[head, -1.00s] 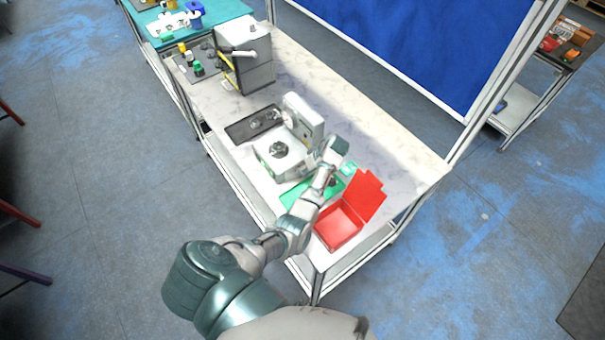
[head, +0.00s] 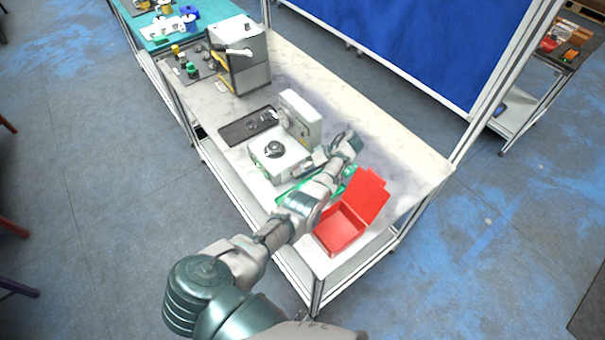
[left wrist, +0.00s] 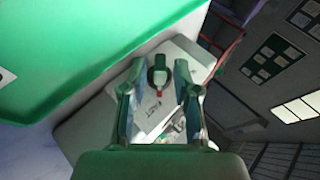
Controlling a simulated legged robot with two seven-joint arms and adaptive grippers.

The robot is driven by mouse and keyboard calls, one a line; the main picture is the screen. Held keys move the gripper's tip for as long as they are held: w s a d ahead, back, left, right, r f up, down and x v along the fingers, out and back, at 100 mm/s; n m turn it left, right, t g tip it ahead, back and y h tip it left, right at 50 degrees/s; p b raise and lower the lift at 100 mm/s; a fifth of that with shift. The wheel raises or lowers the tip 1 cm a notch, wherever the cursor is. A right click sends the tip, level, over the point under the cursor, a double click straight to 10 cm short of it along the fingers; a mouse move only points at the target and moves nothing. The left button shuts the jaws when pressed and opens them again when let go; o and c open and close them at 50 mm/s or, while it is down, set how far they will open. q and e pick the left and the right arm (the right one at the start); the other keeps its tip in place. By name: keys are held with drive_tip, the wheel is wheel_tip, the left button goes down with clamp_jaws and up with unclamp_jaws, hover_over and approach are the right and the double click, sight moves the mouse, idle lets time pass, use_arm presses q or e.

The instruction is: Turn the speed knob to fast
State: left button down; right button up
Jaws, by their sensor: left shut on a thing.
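The white machine (head: 280,160) stands on the bench, with a dark round part on top and an upright white panel behind it. In the left wrist view, the dark speed knob (left wrist: 158,75) with a red pointer sits on the machine's pale face (left wrist: 180,55). In the head view, my left gripper (head: 318,160) reaches the machine's right side; the knob is hidden there. My right gripper is out of view.
An open red box (head: 342,228) stands close to my left forearm, and a green mat (head: 290,197) lies partly under the arm. A dark tray (head: 247,127) lies left of the machine. A larger grey machine (head: 240,60) stands farther back. The bench's right rear is clear.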

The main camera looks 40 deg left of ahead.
use_arm(q)
drive_tip(key=c, duration=1.2)
unclamp_jaws()
drive_tip(key=shift+w+a+f, duration=0.1)
drive_tip(key=shift+w+r, duration=0.15)
drive_tip(key=shift+r, duration=1.05)
wheel_tip(320, 180, up, 7)
drive_tip(key=shift+r, duration=0.2)
drive_tip(key=shift+a, duration=0.1)
